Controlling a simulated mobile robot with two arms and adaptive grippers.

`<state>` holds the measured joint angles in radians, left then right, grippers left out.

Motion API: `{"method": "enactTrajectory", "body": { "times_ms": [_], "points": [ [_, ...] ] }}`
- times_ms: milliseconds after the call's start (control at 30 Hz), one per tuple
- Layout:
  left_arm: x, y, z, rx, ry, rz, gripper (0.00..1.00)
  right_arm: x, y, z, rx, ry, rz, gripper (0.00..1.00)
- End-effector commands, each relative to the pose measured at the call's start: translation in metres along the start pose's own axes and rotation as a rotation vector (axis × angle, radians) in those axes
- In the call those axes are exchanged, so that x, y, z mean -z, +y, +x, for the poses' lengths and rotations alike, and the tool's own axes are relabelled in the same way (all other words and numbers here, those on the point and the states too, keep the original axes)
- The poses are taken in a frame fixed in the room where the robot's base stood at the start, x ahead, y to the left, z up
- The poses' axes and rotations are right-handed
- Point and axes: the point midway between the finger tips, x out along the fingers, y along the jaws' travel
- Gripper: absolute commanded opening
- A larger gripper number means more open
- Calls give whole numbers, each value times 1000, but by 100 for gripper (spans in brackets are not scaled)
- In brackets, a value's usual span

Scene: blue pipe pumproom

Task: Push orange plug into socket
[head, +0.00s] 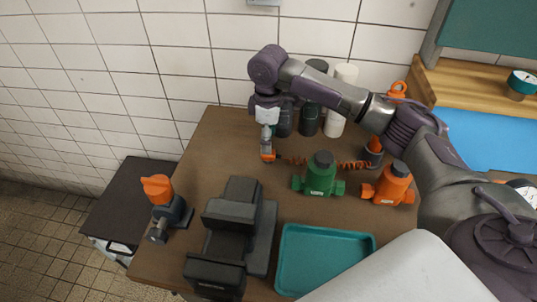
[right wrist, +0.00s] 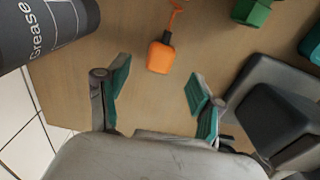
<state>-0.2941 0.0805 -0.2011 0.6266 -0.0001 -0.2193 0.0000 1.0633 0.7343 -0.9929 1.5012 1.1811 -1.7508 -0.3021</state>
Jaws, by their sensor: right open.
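The orange plug (right wrist: 161,56) lies on the brown table, with a dark neck and an orange coiled cord; it also shows in the head view (head: 267,156). My right gripper (head: 267,142) points down over the plug. In the right wrist view my right gripper (right wrist: 161,92) has its green-padded fingers spread, with the plug beyond the tips and nothing between them. The cord (head: 352,165) runs right, partly behind a green housing, toward a dark cup-like holder (head: 374,153). I cannot tell which thing is the socket. My left gripper is not in view.
A green housing (head: 320,175) and an orange housing (head: 394,184) stand right of the plug. A dark vise (head: 232,228), a grey fitting with an orange top (head: 159,190) and a teal tray (head: 323,259) are nearer. A grease container (right wrist: 45,25) and other bottles stand behind.

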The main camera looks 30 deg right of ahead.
Motion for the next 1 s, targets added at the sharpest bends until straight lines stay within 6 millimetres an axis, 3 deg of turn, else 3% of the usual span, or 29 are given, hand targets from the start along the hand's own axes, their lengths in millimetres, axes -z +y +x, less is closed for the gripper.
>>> {"method": "enactTrajectory", "body": {
  "times_ms": [433,733,1000],
  "points": [
    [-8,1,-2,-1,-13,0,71,0,0,9,1,-2,1,67],
    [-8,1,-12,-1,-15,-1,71,-1,-1,50,1,-2,1,67],
    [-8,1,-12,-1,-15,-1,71,0,-1,58,-1,0,-1,67]
  ]
}}
